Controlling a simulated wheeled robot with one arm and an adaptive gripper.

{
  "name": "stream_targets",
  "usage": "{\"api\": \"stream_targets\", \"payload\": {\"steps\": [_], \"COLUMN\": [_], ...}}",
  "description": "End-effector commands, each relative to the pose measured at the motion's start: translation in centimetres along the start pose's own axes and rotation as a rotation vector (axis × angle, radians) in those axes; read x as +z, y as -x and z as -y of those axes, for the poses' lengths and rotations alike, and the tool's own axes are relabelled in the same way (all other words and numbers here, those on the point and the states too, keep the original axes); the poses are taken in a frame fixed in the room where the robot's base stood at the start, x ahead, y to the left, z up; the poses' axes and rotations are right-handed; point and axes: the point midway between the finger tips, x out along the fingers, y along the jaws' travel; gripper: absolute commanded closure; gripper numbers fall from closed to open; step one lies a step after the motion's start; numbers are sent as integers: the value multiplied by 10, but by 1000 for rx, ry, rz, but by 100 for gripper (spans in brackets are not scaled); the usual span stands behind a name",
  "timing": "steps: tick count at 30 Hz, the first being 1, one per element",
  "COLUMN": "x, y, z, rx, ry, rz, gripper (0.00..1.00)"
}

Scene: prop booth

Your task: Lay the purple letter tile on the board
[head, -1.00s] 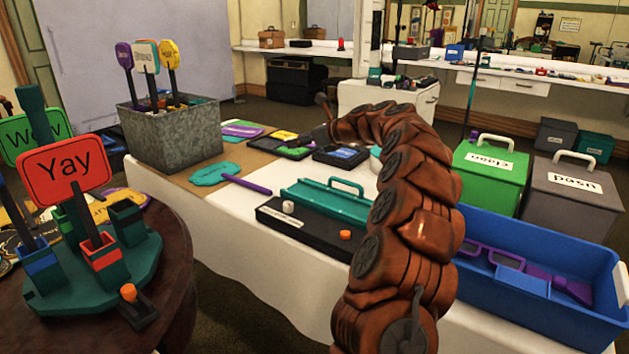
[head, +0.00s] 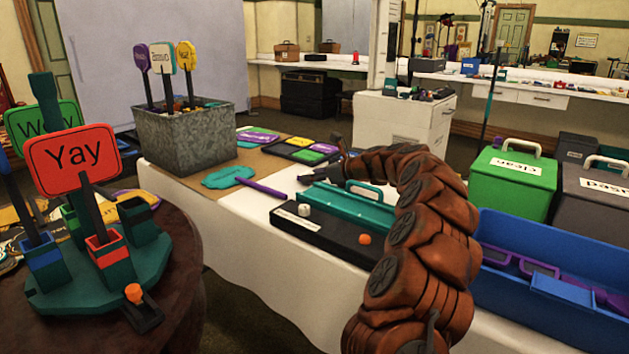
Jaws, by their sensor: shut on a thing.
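The dark board (head: 283,148) lies on the table's far part, with a yellow tile (head: 300,142), a green tile (head: 325,148) and a purple tile (head: 308,157) showing on it. I cannot read any letters on them. My gripper (head: 311,178) is low over the table, in front of the board and behind the teal tray. It is small and dark in this view. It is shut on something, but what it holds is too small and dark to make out. My brown arm covers the table to its right.
A teal tray (head: 335,207) and a black box (head: 330,238) with knobs stand close in front of my gripper. A teal paddle (head: 228,177) and a metal bin (head: 185,143) are to the left. A blue crate (head: 590,262) and a green box (head: 512,188) are right.

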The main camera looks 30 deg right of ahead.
Motion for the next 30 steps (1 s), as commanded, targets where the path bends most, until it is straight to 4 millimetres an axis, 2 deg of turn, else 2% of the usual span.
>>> {"api": "stream_targets", "payload": {"steps": [11, 12, 15, 26, 30], "x": [-2, -2, -2, 0, 4], "y": [-1, -2, -1, 0, 20], "z": [0, 0, 0, 0, 0], "rx": [1, 1, 1, 0, -2], "ry": [2, 2, 3, 3, 2], "rz": [1, 0, 0, 1, 4], "gripper": [75, 48, 40, 40, 40]}}
